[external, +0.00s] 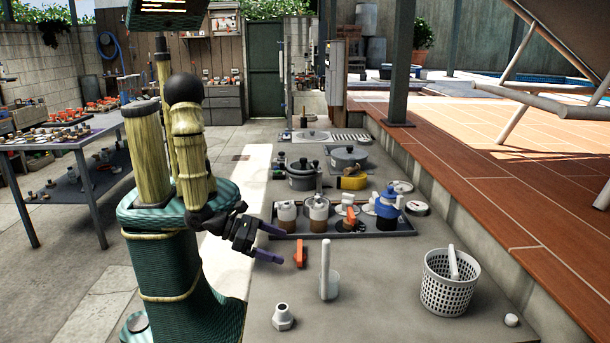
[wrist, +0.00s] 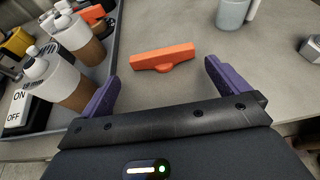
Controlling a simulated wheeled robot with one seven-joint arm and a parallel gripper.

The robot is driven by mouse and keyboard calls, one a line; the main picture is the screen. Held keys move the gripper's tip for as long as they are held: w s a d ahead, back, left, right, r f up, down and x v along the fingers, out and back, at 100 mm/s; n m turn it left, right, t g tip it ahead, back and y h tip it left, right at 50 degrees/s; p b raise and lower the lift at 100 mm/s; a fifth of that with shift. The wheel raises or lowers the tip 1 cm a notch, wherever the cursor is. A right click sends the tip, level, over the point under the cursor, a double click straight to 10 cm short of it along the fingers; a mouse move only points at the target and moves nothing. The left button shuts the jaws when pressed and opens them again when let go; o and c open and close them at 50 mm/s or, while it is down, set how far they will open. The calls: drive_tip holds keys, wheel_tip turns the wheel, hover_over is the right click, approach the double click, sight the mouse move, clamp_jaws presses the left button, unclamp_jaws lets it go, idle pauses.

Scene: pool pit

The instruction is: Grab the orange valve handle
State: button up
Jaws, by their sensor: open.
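The orange valve handle (external: 300,253) lies on the grey counter, just in front of the dark tray. In the wrist view the handle (wrist: 162,57) is a flat orange bar with a small rounded bump at its middle. My gripper (external: 277,245) is open, with its purple fingers apart, to the left of the handle in the external view. In the wrist view the handle lies beyond the fingertips (wrist: 160,76), roughly centred between them. Nothing is between the fingers. Another orange handle (external: 349,215) stands on a part in the tray.
The tray (external: 317,238) holds several bottles and a blue-topped container (external: 388,207). The counter between cup and basket is clear.

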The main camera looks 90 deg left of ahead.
sight(300, 249)
drive_tip(key=shift+x, duration=0.9)
drive_tip(key=shift+w, duration=0.1)
drive_tip(key=p+x, duration=0.1)
drive_tip(key=x, duration=0.4)
drive_tip(key=shift+w+d+r, duration=0.1)
drive_tip(key=shift+w+d, duration=0.05)
drive_tip(key=shift+c, duration=0.4)
drive_tip(key=c, duration=0.6)
